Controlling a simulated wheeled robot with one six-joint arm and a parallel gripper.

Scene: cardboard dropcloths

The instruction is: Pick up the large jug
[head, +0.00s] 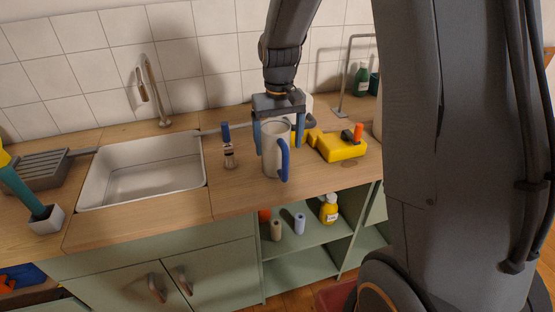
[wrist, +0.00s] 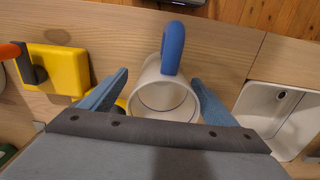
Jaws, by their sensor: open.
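The large jug (head: 274,152) is a white-grey cylinder with a blue handle on its right side. It stands upright on the wooden counter, right of the sink, in the head view.
A yellow object (head: 341,147) with an orange-tipped item lies right of the jug. A green bottle (head: 361,80) is at the back right. The counter's front edge is close.

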